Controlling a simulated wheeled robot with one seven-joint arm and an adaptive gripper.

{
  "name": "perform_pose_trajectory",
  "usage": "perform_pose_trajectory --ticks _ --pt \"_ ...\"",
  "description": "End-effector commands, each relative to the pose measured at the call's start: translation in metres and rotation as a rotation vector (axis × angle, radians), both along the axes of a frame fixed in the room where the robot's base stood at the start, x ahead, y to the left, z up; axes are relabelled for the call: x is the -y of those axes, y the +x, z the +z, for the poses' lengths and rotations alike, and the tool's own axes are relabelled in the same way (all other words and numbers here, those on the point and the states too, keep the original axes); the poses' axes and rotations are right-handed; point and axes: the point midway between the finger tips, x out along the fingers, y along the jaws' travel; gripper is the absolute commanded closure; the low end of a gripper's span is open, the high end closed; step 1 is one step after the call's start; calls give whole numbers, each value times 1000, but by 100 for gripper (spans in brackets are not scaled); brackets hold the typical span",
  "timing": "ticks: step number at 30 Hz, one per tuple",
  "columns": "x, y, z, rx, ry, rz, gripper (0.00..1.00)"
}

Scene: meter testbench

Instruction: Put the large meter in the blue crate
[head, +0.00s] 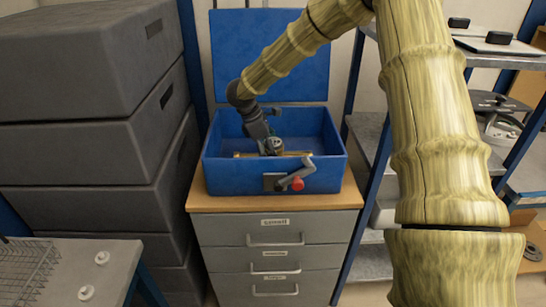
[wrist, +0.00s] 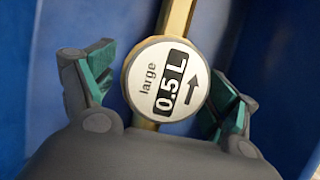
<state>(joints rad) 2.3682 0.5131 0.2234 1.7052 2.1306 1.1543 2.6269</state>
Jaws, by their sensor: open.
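The blue crate (head: 235,183) stands open on a drawer cabinet in the head view, its lid raised behind it. In the head view the brass pipe (head: 296,154) lies inside the crate. My gripper (wrist: 163,88) is open, with one green-padded finger on each side of the meter's face. In the head view my gripper (head: 272,146) reaches down into the crate. Whether the fingers touch the meter cannot be told.
A latch with a red knob (head: 297,183) sits on the crate's front. Stacked grey boxes (head: 90,130) stand close on the left. A metal shelf rack (head: 370,140) stands on the right. A wire basket (head: 25,268) is on a table at lower left.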

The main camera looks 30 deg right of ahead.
Motion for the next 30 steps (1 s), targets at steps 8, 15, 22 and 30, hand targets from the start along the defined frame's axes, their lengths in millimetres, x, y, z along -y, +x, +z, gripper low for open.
perform_pose_trajectory --ticks 8,15,22,30 --pt "-18 11 47 3 0 1 13" --pt "-28 18 78 2 0 0 13" --pt "-32 20 89 -1 -1 0 13" --pt "-32 20 89 0 0 0 13"
